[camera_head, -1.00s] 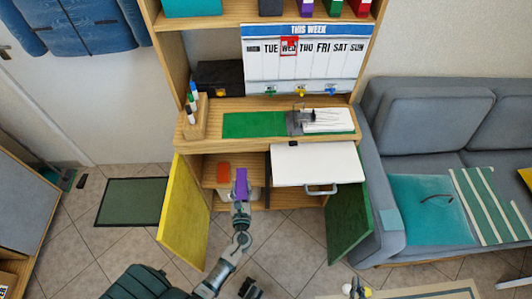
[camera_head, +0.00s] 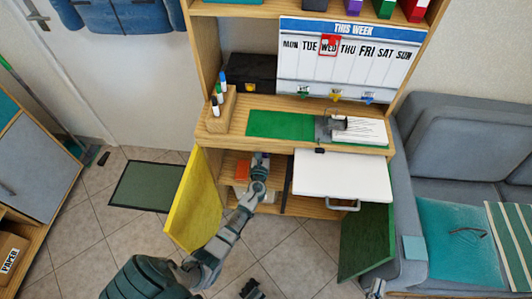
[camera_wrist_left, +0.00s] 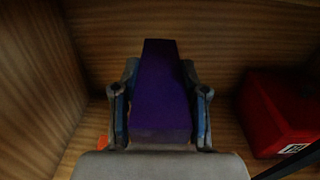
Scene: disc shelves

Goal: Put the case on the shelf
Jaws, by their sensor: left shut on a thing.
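The purple case (camera_wrist_left: 160,92) stands between the fingers of my left gripper in the left wrist view. My left gripper (camera_head: 259,160) is shut on it and reaches into the cabinet compartment (camera_head: 229,157) behind the open yellow door. In the head view the case is hidden by the gripper and arm. A wooden back wall shows close behind the case in the wrist view. I cannot tell whether the case touches the shelf board. My right gripper (camera_head: 376,288) barely shows at the bottom edge; its jaws cannot be made out.
A red box (camera_wrist_left: 278,112) stands right of the case in the wrist view. An orange-red item (camera_head: 241,170) lies left of my gripper. The yellow door (camera_head: 195,203) and green door (camera_head: 367,240) stand open. A white board with a handle (camera_head: 342,177) juts out on the right.

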